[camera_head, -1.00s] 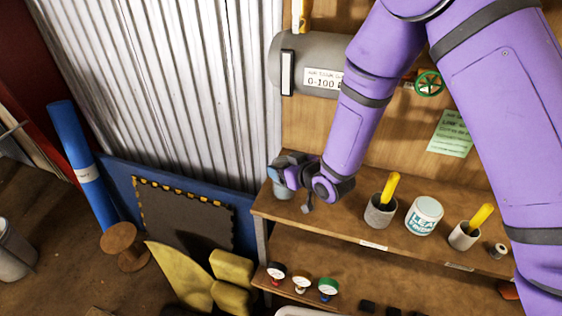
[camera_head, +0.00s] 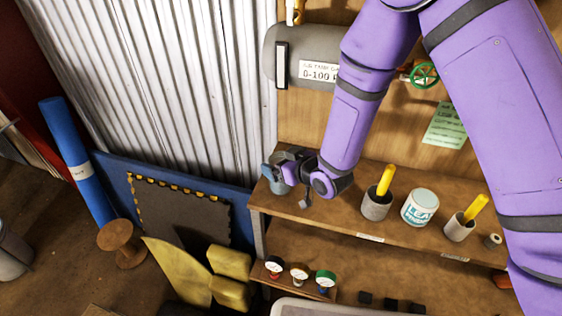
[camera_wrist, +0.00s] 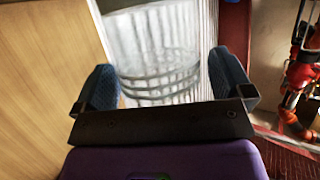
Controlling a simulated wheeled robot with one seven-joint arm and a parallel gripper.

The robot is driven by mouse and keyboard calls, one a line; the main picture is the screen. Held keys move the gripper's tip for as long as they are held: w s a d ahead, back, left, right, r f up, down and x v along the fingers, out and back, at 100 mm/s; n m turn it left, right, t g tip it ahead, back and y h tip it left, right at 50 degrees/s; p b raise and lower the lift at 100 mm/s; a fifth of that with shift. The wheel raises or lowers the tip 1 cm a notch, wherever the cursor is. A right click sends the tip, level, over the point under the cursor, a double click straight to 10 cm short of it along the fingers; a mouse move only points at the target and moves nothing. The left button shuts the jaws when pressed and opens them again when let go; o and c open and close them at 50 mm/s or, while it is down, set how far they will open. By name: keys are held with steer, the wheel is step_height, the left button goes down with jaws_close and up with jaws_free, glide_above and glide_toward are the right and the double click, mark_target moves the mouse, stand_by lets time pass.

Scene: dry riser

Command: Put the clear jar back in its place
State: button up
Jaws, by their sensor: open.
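The clear jar (camera_head: 281,188) stands at the left end of the upper wooden shelf (camera_head: 335,217), partly hidden behind my gripper (camera_head: 274,168). In the wrist view the jar (camera_wrist: 160,62) is see-through with ribbed rings and sits between and beyond the two blue fingertips. My gripper (camera_wrist: 163,85) is open, with a finger on either side of the jar. I cannot tell whether either finger touches it.
On the same shelf, right of my gripper, stand a grey cup with a yellow handle (camera_head: 376,207), a white leak tub (camera_head: 420,207) and a second such cup (camera_head: 459,229). Several small gauges (camera_head: 299,273) sit lower. A grey tank (camera_head: 315,57) hangs above.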

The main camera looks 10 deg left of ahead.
steer(key=v, duration=1.1)
steer(key=shift+r, duration=0.15)
steer(key=shift+s+d, duration=0.2)
steer(key=shift+d, duration=0.05)
